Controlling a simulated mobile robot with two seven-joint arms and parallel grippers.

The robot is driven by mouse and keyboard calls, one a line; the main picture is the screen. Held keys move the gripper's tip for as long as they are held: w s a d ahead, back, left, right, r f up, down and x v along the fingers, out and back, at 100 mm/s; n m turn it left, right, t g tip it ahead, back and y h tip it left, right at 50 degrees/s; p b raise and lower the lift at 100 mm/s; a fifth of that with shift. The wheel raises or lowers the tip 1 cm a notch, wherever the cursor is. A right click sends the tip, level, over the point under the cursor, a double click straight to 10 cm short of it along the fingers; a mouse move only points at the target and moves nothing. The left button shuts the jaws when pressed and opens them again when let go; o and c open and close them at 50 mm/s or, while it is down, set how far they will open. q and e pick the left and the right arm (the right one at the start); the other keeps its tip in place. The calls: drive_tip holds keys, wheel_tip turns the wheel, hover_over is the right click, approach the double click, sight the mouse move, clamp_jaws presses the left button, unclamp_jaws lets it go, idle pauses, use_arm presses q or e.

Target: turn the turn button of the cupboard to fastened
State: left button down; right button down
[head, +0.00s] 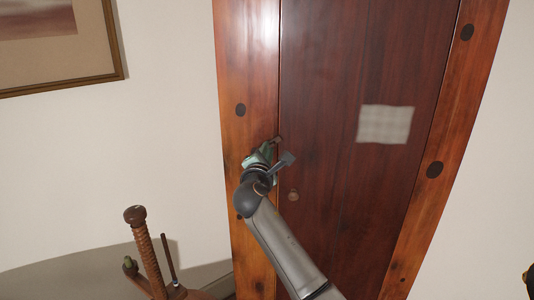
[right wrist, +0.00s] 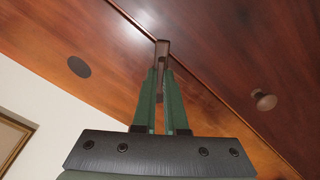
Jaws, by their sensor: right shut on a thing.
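The cupboard has a dark red-brown door (head: 340,60) set in a lighter orange-brown frame (head: 245,60). The turn button is a small brown bar (head: 278,140) at the seam between the left frame post and the door. It also shows in the right wrist view (right wrist: 162,48), between and just beyond the fingertips. My right gripper (head: 268,148) is shut on it; its green fingers (right wrist: 162,75) are close together around the bar. The fingers partly hide the button, so its exact angle is hard to tell. The door looks flush with the frame. My left gripper is not in view.
A round knob (head: 293,195) sits on the door below the button, close to my right forearm. A pale patch (head: 385,124) is on the door. A wooden object with a threaded post (head: 150,250) stands at lower left. A framed picture (head: 60,84) hangs on the wall.

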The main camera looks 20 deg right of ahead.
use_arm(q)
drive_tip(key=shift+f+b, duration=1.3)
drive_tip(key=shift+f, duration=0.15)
use_arm(e)
drive_tip(key=shift+m, duration=3.6)
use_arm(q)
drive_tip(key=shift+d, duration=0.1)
use_arm(e)
drive_tip(key=shift+r, duration=0.1)
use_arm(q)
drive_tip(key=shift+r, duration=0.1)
use_arm(e)
drive_tip(key=c, duration=1)
unclamp_jaws()
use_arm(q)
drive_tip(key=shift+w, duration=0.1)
use_arm(e)
drive_tip(key=shift+o, duration=0.2)
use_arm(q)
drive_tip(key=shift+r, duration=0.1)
